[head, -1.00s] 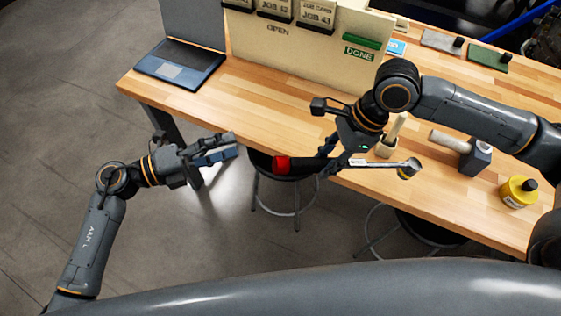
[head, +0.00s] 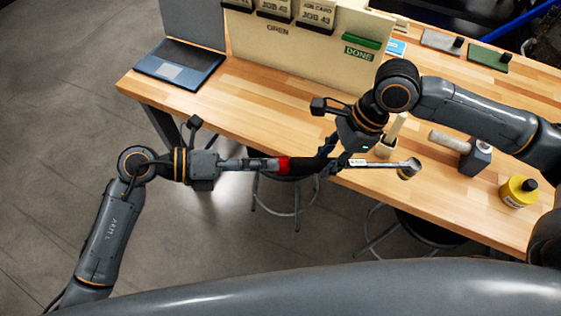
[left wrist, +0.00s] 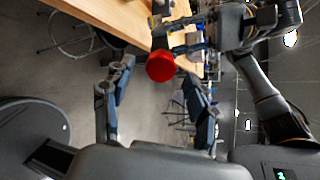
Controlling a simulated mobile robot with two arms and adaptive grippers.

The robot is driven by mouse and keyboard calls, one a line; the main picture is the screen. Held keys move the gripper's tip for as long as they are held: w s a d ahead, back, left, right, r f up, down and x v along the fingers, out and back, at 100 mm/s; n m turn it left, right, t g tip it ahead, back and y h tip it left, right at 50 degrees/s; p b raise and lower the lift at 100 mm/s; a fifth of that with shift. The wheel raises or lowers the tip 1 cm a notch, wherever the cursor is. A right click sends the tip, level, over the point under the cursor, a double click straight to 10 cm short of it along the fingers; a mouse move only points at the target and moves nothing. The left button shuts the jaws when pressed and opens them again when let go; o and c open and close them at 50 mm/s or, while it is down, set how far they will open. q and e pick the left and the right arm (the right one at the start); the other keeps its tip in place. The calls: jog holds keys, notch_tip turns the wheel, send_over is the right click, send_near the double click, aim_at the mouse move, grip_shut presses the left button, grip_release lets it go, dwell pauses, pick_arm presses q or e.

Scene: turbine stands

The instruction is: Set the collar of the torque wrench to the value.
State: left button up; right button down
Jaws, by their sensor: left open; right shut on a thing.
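The torque wrench (head: 385,163) is held level in front of the bench edge, its silver ratchet head at the right and its red collar (head: 284,166) at the left end. My right gripper (head: 329,163) is shut on the dark handle of the wrench. My left gripper (head: 268,165) is level with the wrench, its fingertips at or just short of the red collar. In the left wrist view the red collar (left wrist: 160,66) shows end-on, ahead of the open fingers of my left gripper (left wrist: 160,95). Any scale on the wrench is too small to read.
The wooden bench (head: 260,105) carries a laptop (head: 180,62), a board with job cards (head: 300,45), a mallet (head: 470,150) and a yellow bottle (head: 518,191). Stools (head: 285,195) stand below the front edge. Open floor lies at the left.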

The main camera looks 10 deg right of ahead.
pick_arm(q)
jog(key=shift+x, duration=0.8)
grip_shut()
jog(key=n, duration=1.7)
jog(key=shift+o, duration=0.4)
grip_release()
jog(key=shift+o, duration=0.2)
